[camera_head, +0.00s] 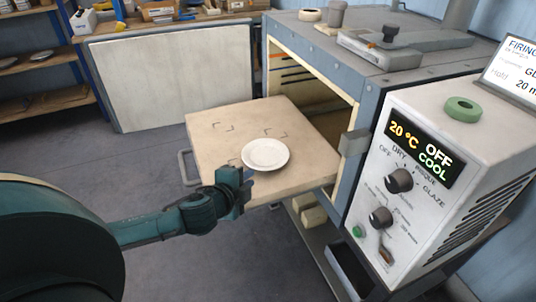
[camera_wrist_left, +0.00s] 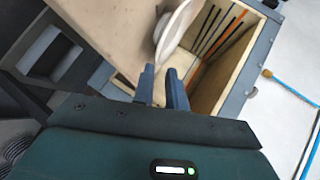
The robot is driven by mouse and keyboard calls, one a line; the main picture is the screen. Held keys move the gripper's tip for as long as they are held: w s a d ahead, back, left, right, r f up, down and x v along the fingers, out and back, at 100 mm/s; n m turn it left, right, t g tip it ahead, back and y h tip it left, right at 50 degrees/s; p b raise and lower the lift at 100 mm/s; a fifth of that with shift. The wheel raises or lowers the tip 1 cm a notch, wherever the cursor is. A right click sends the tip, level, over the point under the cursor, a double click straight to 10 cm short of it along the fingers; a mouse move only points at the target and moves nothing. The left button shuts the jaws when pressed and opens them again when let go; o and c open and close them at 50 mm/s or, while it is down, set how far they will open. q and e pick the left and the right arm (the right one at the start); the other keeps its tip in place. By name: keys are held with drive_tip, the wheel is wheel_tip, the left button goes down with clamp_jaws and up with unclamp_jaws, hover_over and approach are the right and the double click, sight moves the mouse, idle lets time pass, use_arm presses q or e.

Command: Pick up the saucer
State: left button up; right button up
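The white saucer (camera_head: 266,154) lies on the pale pulled-out shelf (camera_head: 215,155) of the kiln, near the shelf's front right part. My left gripper (camera_head: 246,180) is at the saucer's near left side, close to its rim. In the left wrist view, the two blue fingers (camera_wrist_left: 163,75) are open with a narrow gap between them. The saucer (camera_wrist_left: 173,30) shows there just beyond the fingertips, its lower rim close to the gap. I cannot tell whether the fingers touch it. My right gripper is not in view.
The kiln (camera_head: 365,80) stands open to the right of the shelf, with its control panel (camera_head: 415,165) in front. A shelf handle (camera_head: 186,167) sticks out on the left. The shelf is otherwise bare except for corner marks.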

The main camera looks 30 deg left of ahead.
sight(263, 169)
use_arm(q)
drive_tip(key=x, duration=0.4)
drive_tip(key=shift+w+a+f, duration=0.1)
drive_tip(key=shift+w+f, duration=0.1)
drive_tip(key=shift+x, duration=2.65)
drive_tip(key=shift+c, duration=0.3)
clamp_jaws()
drive_tip(key=shift+r, duration=0.1)
